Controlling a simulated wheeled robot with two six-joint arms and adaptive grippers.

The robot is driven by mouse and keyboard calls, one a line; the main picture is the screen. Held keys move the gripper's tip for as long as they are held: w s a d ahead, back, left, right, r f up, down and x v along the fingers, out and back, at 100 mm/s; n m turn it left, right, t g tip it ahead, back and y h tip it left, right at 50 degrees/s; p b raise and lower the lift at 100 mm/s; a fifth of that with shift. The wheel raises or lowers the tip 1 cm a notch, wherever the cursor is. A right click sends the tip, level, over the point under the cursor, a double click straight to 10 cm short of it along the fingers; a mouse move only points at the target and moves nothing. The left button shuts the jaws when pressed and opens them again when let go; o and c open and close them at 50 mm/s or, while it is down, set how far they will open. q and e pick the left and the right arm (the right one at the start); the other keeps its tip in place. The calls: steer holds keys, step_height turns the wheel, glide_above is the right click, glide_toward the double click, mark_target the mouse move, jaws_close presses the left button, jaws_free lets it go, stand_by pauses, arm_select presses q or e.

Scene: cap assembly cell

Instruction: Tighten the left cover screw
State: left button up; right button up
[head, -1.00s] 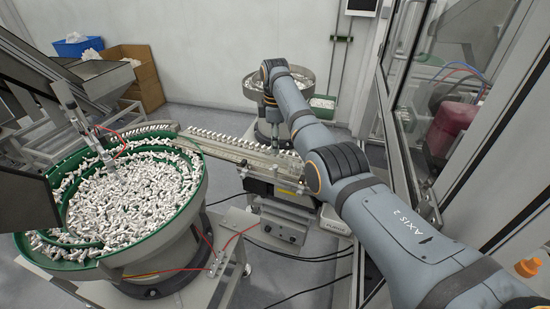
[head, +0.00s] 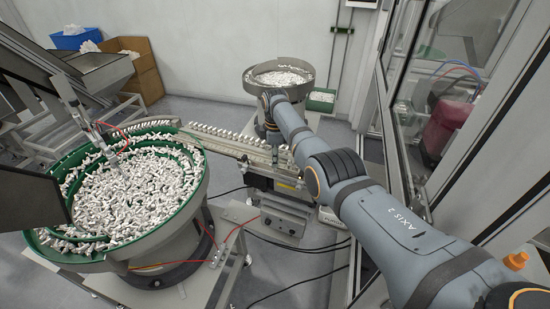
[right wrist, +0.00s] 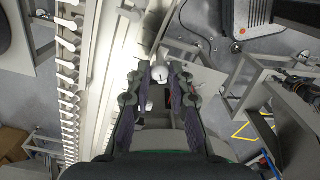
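My right gripper (right wrist: 160,72) is seen from behind in the right wrist view, with its two dark fingers apart. A small pale round-headed part (right wrist: 162,76) shows between the fingertips. I cannot tell whether it is the left cover screw or whether the fingers touch it. In the head view my right arm reaches to the far end of the feed rail (head: 235,141), beside the rear bowl (head: 307,87), and the arm's end hides most of the gripper. No cover screw can be made out in the head view. My left gripper is not in view.
A large green-rimmed bowl feeder (head: 195,205) full of white parts stands at the left. The rail carries a row of white parts, also seen in the right wrist view (right wrist: 88,80). A control box (head: 285,219) sits below the rail. A glazed frame (head: 387,130) borders the right.

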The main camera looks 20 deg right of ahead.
jaws_close()
